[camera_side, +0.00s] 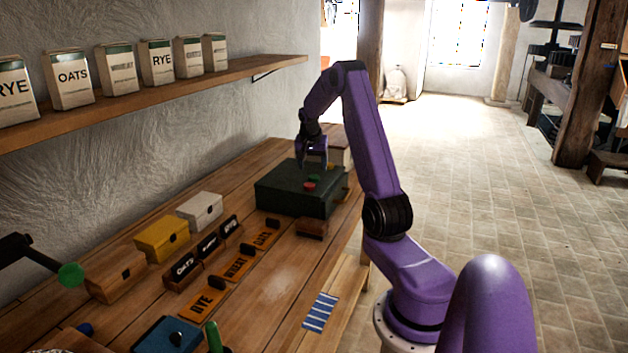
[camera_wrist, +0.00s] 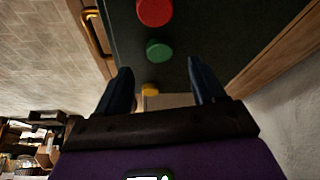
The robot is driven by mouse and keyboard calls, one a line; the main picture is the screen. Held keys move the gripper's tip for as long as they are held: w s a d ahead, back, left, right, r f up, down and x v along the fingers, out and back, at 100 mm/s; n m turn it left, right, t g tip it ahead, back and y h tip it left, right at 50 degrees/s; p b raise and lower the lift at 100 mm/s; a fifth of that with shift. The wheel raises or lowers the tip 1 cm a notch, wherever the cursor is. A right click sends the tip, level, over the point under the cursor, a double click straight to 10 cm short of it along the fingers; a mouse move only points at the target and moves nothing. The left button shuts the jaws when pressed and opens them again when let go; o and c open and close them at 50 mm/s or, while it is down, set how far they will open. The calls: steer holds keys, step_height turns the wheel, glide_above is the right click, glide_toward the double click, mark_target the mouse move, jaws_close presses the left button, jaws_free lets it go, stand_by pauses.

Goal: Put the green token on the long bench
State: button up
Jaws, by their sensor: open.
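The green token (camera_side: 314,178) lies on top of a dark green box (camera_side: 290,204), close to a red token (camera_side: 309,186). The green token also shows in the wrist view (camera_wrist: 159,50) as a round disc just ahead of the fingers. My gripper (camera_side: 313,164) is just above the box top, pointing down. In the wrist view my gripper (camera_wrist: 159,66) has its two dark fingers spread wide with nothing between them at the tips. The long wooden bench (camera_side: 275,285) runs along the wall and carries the box.
In the wrist view, the red token (camera_wrist: 155,12) and a small yellow disc (camera_wrist: 150,88) flank the green one. Yellow (camera_side: 162,239) and white (camera_side: 200,211) boxes and label blocks stand along the bench. A shelf (camera_side: 200,85) hangs above.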

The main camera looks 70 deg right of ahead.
mark_target(314, 176)
steer(key=x, duration=0.5)
steer(key=shift+d, duration=0.1)
steer(key=c, duration=1.2)
steer(key=shift+r, duration=0.1)
